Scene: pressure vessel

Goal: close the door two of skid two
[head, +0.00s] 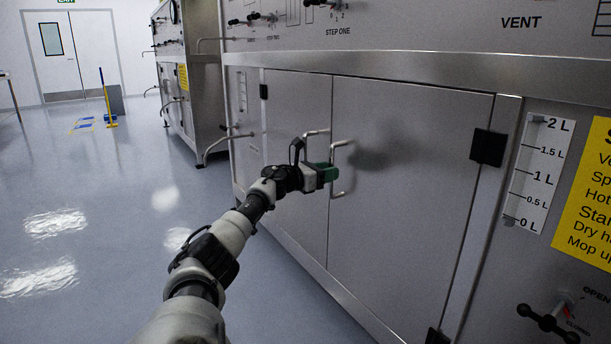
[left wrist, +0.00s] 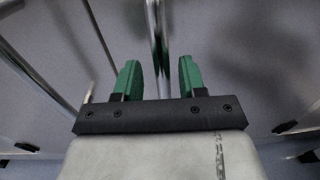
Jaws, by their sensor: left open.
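The near skid has two grey metal doors side by side, a left door (head: 290,125) and a wider right door (head: 410,170). No door number is readable. Both look flush with the front; a small gap cannot be ruled out. Each has a bar handle near the middle seam: the left handle (head: 305,146) and the right handle (head: 341,150). My left gripper (head: 332,173) is at the right handle. In the left wrist view its green fingers (left wrist: 160,78) are open, with a shiny bar (left wrist: 157,45) between them; contact cannot be told. My right gripper is not in view.
A panel with a litre scale (head: 538,172), a yellow notice (head: 590,200) and a black-handled valve (head: 548,322) is at the right. Another skid (head: 195,85) stands farther back.

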